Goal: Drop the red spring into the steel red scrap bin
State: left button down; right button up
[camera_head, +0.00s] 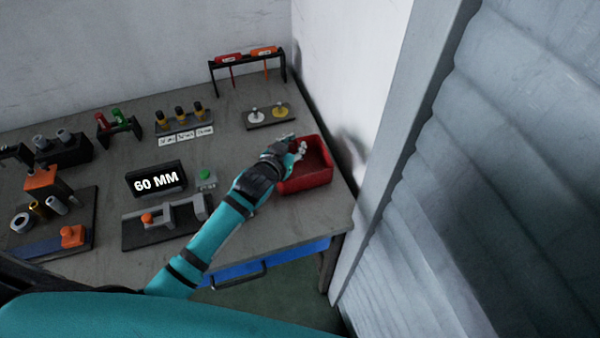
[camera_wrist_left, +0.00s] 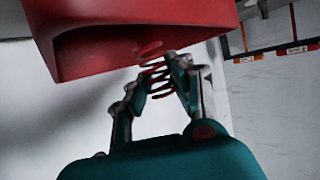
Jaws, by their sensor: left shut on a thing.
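The red scrap bin (camera_head: 308,184) stands at the right end of the workbench, its open top facing up. My left gripper (camera_head: 298,149) is at the bin's far left part in the head view; its exact height over the rim is hard to tell. In the left wrist view my left gripper (camera_wrist_left: 161,76) is shut on the red spring (camera_wrist_left: 157,77), whose coils show between the fingertips. The bin (camera_wrist_left: 130,40) fills the top of that view, close to the spring. The spring is not clear in the head view. My right gripper is not in view.
A black rack (camera_head: 247,70) with red and orange items stands at the back. A "60 MM" display (camera_head: 156,180) and a grey fixture (camera_head: 166,219) are left of my arm. A wall is close right.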

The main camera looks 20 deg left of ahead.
pick_arm(q)
jog(key=shift+f, duration=0.35)
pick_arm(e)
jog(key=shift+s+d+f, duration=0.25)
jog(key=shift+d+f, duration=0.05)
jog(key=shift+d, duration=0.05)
pick_arm(q)
jog(key=c, duration=1.1)
grip_release()
jog(key=v, duration=1.2)
jog(key=shift+a, duration=0.1)
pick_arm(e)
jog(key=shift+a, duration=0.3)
pick_arm(q)
jog(key=shift+f, duration=0.1)
